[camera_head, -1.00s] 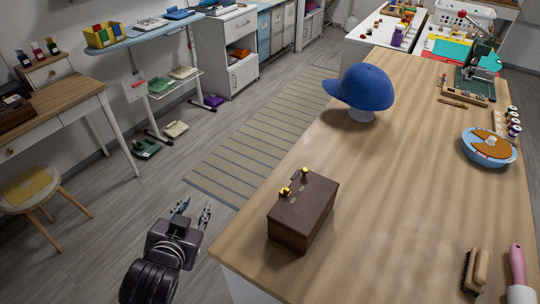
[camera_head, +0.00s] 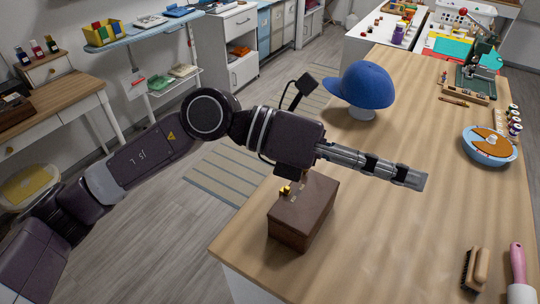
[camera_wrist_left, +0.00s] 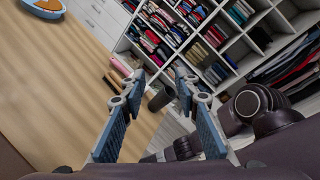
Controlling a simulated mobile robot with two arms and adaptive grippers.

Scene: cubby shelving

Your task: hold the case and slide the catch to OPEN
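The brown case (camera_head: 302,220) stands on the wooden table near its front left edge. A small gold catch part (camera_head: 285,189) shows on its top, and my arm hides the far part of the top. My left gripper (camera_head: 415,180) is above the table, beyond and right of the case, pointing right, with its wrist over the case's far end. In the left wrist view its two fingers (camera_wrist_left: 160,82) are apart with nothing between them. The case does not show in the left wrist view. My right gripper is not seen in the head view.
A blue cap (camera_head: 365,86) on a stand is behind my left wrist. A blue round dish (camera_head: 489,147) is at the right. A brush (camera_head: 476,270) and a pink-handled tool (camera_head: 517,265) lie at the front right. The middle of the table is clear.

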